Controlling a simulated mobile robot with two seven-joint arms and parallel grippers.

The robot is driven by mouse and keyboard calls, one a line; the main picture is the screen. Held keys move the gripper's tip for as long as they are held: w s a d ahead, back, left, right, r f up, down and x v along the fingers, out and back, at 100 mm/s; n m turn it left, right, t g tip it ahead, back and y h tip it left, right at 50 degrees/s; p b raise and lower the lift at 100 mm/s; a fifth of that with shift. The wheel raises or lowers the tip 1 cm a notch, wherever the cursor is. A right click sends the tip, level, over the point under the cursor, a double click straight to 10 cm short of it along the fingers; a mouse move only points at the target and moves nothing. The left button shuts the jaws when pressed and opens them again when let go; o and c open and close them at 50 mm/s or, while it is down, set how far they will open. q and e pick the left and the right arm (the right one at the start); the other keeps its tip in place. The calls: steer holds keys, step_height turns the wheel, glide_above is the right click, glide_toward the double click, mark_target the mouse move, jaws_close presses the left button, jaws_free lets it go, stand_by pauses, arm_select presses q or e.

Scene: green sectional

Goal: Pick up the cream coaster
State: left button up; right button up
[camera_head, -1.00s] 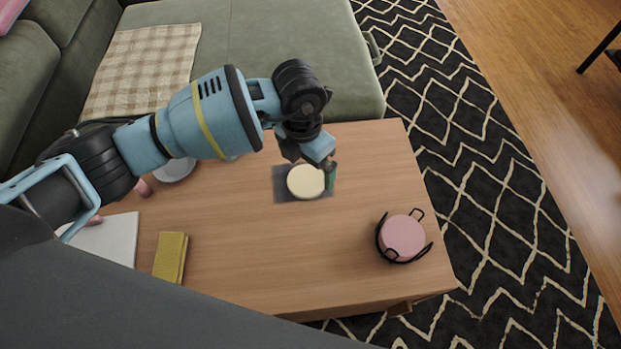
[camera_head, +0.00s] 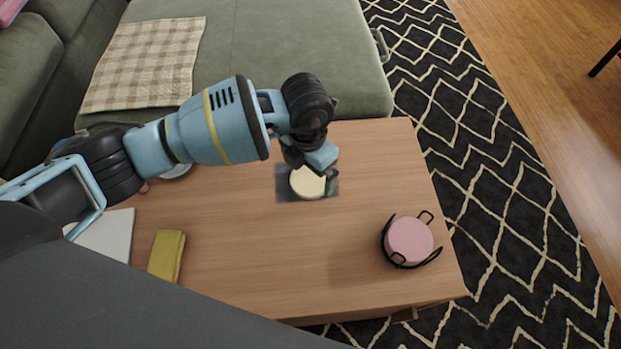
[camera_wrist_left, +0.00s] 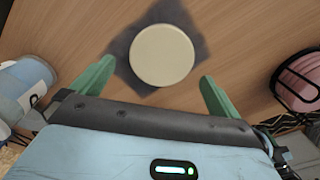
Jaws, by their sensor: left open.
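The cream coaster (camera_head: 307,183) is a pale round disc lying on a dark grey square mat (camera_head: 284,190) on the wooden coffee table. In the left wrist view the coaster (camera_wrist_left: 162,55) lies beyond the fingertips and between their lines, with the grey mat (camera_wrist_left: 123,47) showing around it. My left gripper (camera_head: 326,180) is above the coaster in the head view, partly covering its upper edge. In the left wrist view its green fingers (camera_wrist_left: 155,78) are spread wide and nothing is between them. My right gripper is not in view.
A pink coaster stack in a black wire holder (camera_head: 409,241) stands at the table's right; it also shows in the wrist view (camera_wrist_left: 300,82). A yellow cloth (camera_head: 166,255) and a white item (camera_head: 105,235) lie at the left. The table's front middle is clear.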

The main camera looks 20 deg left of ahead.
mark_target(308, 181)
arm_select(q)
step_height(308, 181, down, 3)
steer(key=shift+f+b, duration=0.1)
steer(key=shift+b, duration=0.35)
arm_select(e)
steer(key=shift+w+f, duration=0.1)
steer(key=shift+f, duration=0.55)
arm_select(q)
steer(key=shift+c, duration=1)
steer(key=c, duration=0.8)
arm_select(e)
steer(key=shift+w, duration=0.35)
